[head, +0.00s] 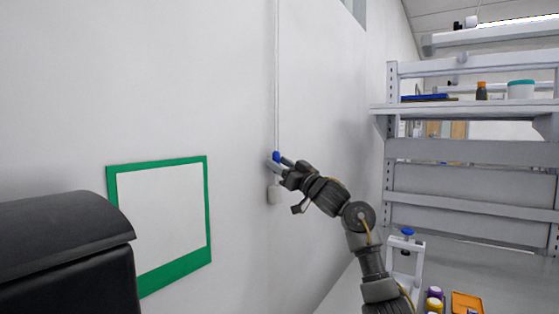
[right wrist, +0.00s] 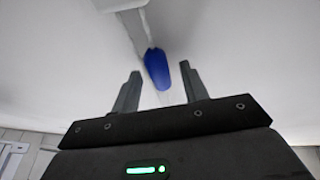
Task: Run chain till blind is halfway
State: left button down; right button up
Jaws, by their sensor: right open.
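A thin pale chain (head: 276,90) hangs down the white wall in the head view. A blue piece (head: 276,156) sits on it, and a small white holder (head: 274,195) is on the wall at its lower end. My right gripper (head: 280,166) is at the blue piece, with its fingers apart. In the right wrist view, the blue piece (right wrist: 157,68) lies between the spread fingertips of the right gripper (right wrist: 158,77), with a gap visible on both sides. The blind itself cannot be made out. My left gripper is not in view.
A green-framed white panel (head: 208,225) is on the wall at left. A dark box-like shape (head: 65,240) fills the lower left. The wall around the chain is clear.

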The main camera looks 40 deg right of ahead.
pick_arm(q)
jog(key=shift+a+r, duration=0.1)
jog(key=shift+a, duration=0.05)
pick_arm(e)
jog(key=shift+w, duration=0.15)
grip_shut()
jog(key=shift+r, duration=0.15)
